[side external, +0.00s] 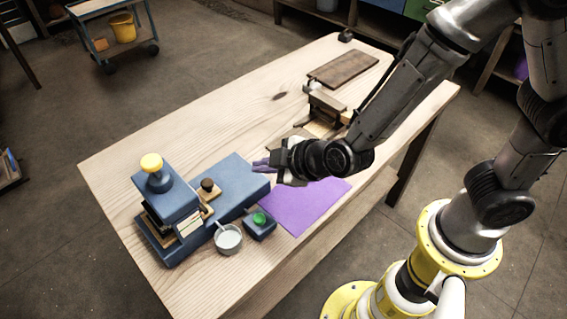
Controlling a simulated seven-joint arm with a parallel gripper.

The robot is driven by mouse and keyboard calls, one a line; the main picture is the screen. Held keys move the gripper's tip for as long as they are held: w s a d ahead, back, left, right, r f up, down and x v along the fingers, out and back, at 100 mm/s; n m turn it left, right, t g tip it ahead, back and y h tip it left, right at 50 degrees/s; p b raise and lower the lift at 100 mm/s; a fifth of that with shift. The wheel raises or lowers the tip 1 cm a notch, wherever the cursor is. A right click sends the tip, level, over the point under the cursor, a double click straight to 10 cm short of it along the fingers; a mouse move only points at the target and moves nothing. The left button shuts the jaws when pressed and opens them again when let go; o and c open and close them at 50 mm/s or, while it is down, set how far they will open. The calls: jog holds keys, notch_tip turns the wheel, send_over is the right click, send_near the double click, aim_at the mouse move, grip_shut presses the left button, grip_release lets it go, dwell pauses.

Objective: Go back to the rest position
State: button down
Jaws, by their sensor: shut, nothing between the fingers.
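My gripper (262,166) is over the table, between the blue device and the purple sheet (310,205). Its fingers point left and are shut, with nothing seen between them. The fingers are small and dark in the side view, near the right edge of the blue device (235,182). I cannot tell whether they touch it or are above it. My arm reaches in from the right, and its wrist hides part of the table and the purple sheet's far edge.
The wooden table (180,130) has free room at its far left. A yellow knob (151,162) tops the blue device; a grey bowl (228,239) and a blue box with a green button (259,220) stand in front. A wooden fixture (325,108) and brown board (343,68) lie behind my wrist.

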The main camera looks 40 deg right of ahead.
jog(key=w+d+r+m+t, duration=0.1)
jog(key=d+r+m, duration=0.1)
jog(key=d+r, duration=0.4)
jog(key=w+d+r+m+t, duration=0.1)
jog(key=d+r, duration=0.2)
jog(key=r, duration=0.6)
jog(key=s+d+r+m, duration=0.2)
jog(key=s+d+r, duration=0.4)
jog(key=s, duration=0.2)
jog(key=s+d+f+m+g, duration=0.2)
jog(key=s+f+g, duration=0.1)
jog(key=s, duration=0.4)
jog(key=s+d+f+m+g+h, duration=0.1)
jog(key=s+d+f+m+g, duration=0.1)
jog(key=s, duration=0.5)
notch_tip(320, 180, down, 2)
jog(key=shift+d+f+m+g, duration=0.1)
jog(key=shift+d+m+g, duration=0.3)
jog(key=shift+d+g, duration=0.25)
jog(key=shift+a, duration=0.1)
